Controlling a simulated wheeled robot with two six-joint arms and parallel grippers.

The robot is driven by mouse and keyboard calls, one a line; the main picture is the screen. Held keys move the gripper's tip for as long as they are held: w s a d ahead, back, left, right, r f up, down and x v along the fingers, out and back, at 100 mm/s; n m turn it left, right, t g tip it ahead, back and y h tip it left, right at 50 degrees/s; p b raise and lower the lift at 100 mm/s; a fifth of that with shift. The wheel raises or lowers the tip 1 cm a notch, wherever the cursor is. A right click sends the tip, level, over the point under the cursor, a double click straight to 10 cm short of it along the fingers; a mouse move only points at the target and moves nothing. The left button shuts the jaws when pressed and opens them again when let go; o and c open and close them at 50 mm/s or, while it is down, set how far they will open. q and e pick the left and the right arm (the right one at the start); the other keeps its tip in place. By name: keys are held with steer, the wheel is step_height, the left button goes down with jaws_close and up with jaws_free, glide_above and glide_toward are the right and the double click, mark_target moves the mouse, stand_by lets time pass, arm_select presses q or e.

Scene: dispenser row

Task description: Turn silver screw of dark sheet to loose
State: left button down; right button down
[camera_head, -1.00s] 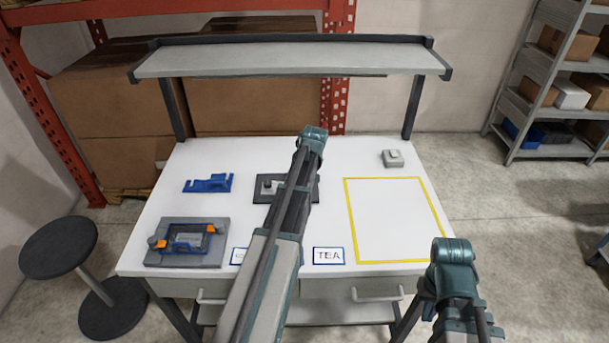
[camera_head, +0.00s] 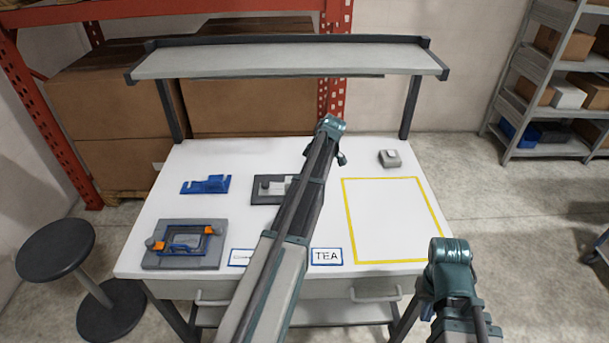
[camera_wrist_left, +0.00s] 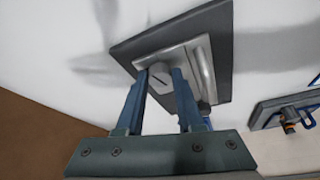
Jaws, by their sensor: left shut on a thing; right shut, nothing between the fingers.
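The dark sheet (camera_head: 262,198) lies flat on the white table, partly hidden behind my left arm in the head view. In the left wrist view the dark sheet (camera_wrist_left: 217,45) carries a pale metal block (camera_wrist_left: 204,62). On it is the silver screw (camera_wrist_left: 160,78), with a dark slot line across its head. My left gripper (camera_wrist_left: 166,80) is shut on the silver screw, one finger on each side. In the head view the arm hides the screw and this gripper's fingertips. My right gripper (camera_head: 430,292) is low by the table's front right, shut and empty, its fingers barely distinguishable.
A grey fixture (camera_head: 150,258) with orange clips stands at the front left, a blue bracket (camera_head: 206,185) behind it. A small grey block (camera_head: 389,159) stands at the back right. The yellow-outlined area (camera_head: 348,222) is empty. A TEA card (camera_head: 327,256) lies in front. A shelf (camera_head: 290,62) spans above.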

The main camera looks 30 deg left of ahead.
arm_select(q)
steer(key=n+g, duration=0.1)
steer(key=n, duration=0.2)
steer(key=n+g+h, duration=0.1)
steer(key=n, duration=0.2)
steer(key=shift+w, duration=0.1)
steer(key=shift+n, duration=0.3)
stand_by(0.4)
steer(key=c, duration=0.5)
jaws_free()
steer(key=shift+a, duration=0.1)
steer(key=shift+w+r, duration=0.1)
steer(key=shift+w+p+v, duration=0.2)
steer(key=shift+p+v, duration=5.35)
steer(key=shift+v, duration=0.3)
steer(key=shift+a, duration=0.2)
